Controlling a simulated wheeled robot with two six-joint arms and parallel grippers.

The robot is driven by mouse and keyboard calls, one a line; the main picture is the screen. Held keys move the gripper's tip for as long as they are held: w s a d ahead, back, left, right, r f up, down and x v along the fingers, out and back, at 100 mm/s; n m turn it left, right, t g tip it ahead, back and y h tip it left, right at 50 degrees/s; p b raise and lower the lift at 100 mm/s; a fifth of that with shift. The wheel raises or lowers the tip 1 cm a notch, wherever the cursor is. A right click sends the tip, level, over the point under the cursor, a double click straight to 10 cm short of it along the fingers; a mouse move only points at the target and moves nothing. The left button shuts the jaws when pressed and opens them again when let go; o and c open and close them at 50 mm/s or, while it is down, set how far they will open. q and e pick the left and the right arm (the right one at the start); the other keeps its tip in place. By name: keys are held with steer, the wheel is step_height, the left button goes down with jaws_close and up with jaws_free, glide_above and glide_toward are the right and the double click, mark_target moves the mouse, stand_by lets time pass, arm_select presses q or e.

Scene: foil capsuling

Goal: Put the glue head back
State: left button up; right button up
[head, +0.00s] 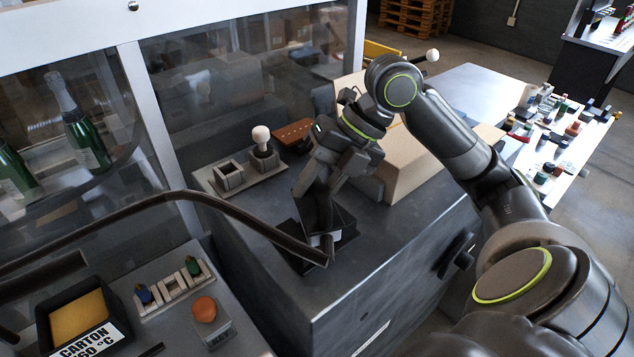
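My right gripper (318,205) points down over a black open box-like holder (343,235) on the dark machine top. Its fingers reach into or just above this holder. A small pale grey piece (327,242) shows at the fingertips, partly hidden; I cannot tell whether it is gripped. A grey plate (212,187) behind holds two square sockets. The front-left socket (229,174) looks empty. The other holds a piece with a white round knob (262,135). I cannot tell for certain which piece is the glue head. My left gripper is not in view.
A dark curved bar (215,204) crosses from the left to near the holder. A brown block (293,132) and cardboard boxes (408,165) stand behind. Front left are a control panel with an orange button (205,309) and a black tray (41,320). Glass panes with bottles stand left.

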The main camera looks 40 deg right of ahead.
steer(key=shift+o, duration=1)
steer(key=shift+r+p, duration=0.45)
steer(key=shift+r, duration=0.1)
steer(key=b+v, duration=0.2)
steer(key=v, duration=1)
